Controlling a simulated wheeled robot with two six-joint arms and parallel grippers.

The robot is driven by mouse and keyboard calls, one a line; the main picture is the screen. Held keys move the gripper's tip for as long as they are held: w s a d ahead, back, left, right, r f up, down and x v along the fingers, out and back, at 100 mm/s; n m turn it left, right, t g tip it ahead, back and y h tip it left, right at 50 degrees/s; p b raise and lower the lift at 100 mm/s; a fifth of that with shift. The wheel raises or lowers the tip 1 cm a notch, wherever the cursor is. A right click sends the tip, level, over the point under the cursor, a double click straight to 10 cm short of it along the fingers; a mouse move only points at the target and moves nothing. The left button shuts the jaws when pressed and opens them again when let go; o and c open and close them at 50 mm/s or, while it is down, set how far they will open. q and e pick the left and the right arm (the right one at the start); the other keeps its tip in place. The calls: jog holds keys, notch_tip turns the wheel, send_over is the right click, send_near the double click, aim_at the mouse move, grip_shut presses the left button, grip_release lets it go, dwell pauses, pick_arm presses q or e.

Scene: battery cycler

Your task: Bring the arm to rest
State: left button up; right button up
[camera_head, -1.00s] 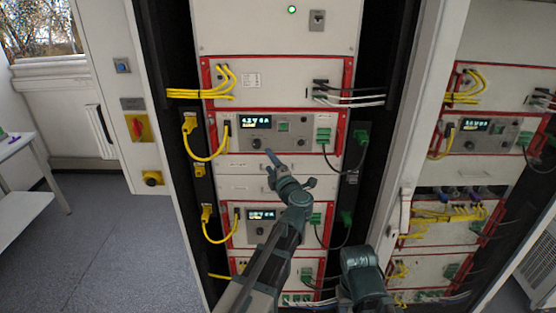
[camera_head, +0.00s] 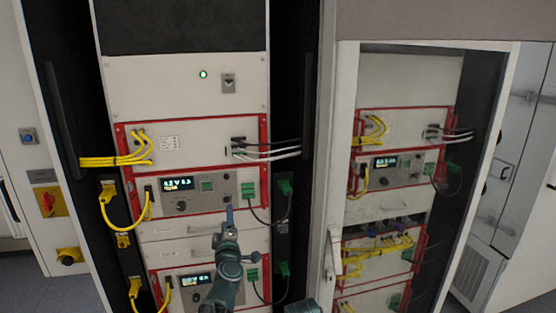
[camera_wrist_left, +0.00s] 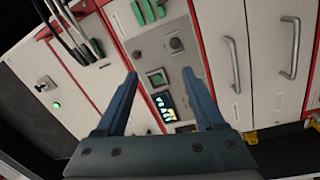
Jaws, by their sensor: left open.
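My left arm rises from the bottom of the head view. Its gripper (camera_head: 229,209) points at the rack, with the fingertips seen just below the right knob of the upper cycler module (camera_head: 214,186). In the left wrist view the gripper (camera_wrist_left: 160,76) has its two fingers well apart, with nothing between them. The module's lit display (camera_wrist_left: 165,106) and green button (camera_wrist_left: 155,78) show beyond the gap. I cannot tell the exact distance to the panel. Only a small dark piece of my other arm shows at the bottom edge; the right gripper is out of view.
Yellow cables (camera_head: 118,161) and a yellow plug (camera_head: 107,191) hang left of the modules. Black and white leads (camera_head: 270,151) and green connectors (camera_head: 284,187) are on the right. A white door frame (camera_head: 338,180) stands right of the rack, beside a second rack (camera_head: 400,205).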

pick_arm(q)
jog(key=s+d+f+m+g+h, duration=0.4)
jog(key=d+f+m+h, duration=0.1)
jog(key=f+m, duration=0.2)
jog(key=s+d+f+m+g+h, duration=0.4)
jog(key=s+d+f+m+g, duration=0.1)
jog(key=f+m, duration=0.2)
jog(key=s+a+f+m+g+y, duration=0.1)
jog(key=s+a+f+g+y, duration=0.3)
jog(key=s, duration=0.5)
jog(key=s+a+f+m+g+y, duration=0.1)
jog(key=s+a+f+m+g, duration=0.1)
jog(key=s+a+f+g, duration=0.5)
jog(key=s+d+f+m+b, duration=0.1)
jog(key=s+d+f+b, duration=0.2)
jog(key=d+f+b, duration=0.1)
jog(key=s+d+f+m+t+y+b, duration=0.1)
jog(key=s+d+f+b, duration=0.3)
jog(key=d, duration=0.5)
jog(key=f+m+b, duration=0.1)
jog(key=b, duration=0.1)
jog(key=shift+f+m+b, duration=0.25)
jog(key=shift+m+b, duration=0.05)
jog(key=shift+c, duration=0.2)
